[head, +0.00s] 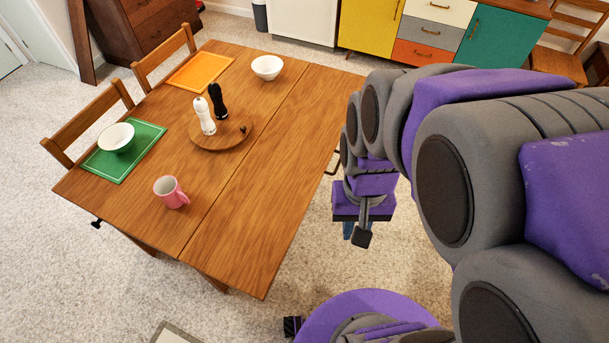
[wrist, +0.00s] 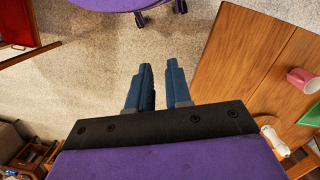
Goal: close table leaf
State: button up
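The wooden table (head: 150,225) stands in the left half of the head view. A seam divides it from its leaf (head: 270,190), the bare strip on the right side, which lies level with the rest of the top. The leaf also shows at the right of the wrist view (wrist: 235,65). My gripper (head: 357,238) hangs to the right of the leaf's outer edge, over the floor and apart from the table. In the wrist view its two blue fingers (wrist: 159,68) point away with a gap between them and nothing in it.
On the main top are a pink mug (head: 168,192), a round wooden board (head: 200,142) with white and black mills, two white bowls (head: 116,138) (head: 266,67), and green and orange mats. Two chairs (head: 90,122) (head: 165,58) stand at the left. Carpet (head: 300,275) beside the leaf is free.

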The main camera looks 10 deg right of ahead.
jog(key=w+f, duration=0.2)
jog(key=w, duration=0.2)
jog(key=w+f+m, duration=0.1)
jog(key=w+f, duration=0.1)
jog(key=w, duration=0.3)
jog(key=w+d+f+m, duration=0.1)
jog(key=w+f, duration=0.1)
jog(key=w, duration=0.2)
jog(key=shift+w+f+t, duration=0.25)
jog(key=shift+f+t, duration=0.05)
grip_shut()
jog(key=m+b, duration=0.1)
jog(key=m, duration=0.2)
send_over(306, 206)
notch_tip(306, 206, down, 21)
jog(key=shift+t, duration=0.4)
jog(key=f, duration=0.2)
jog(key=f+b, duration=0.1)
jog(key=f, duration=0.1)
jog(key=f+b, duration=0.1)
jog(key=f, duration=0.2)
jog(key=shift+d, duration=0.35)
jog(key=shift+f, duration=0.2)
jog(key=shift+a+f, duration=0.1)
jog(key=shift+a, duration=0.25)
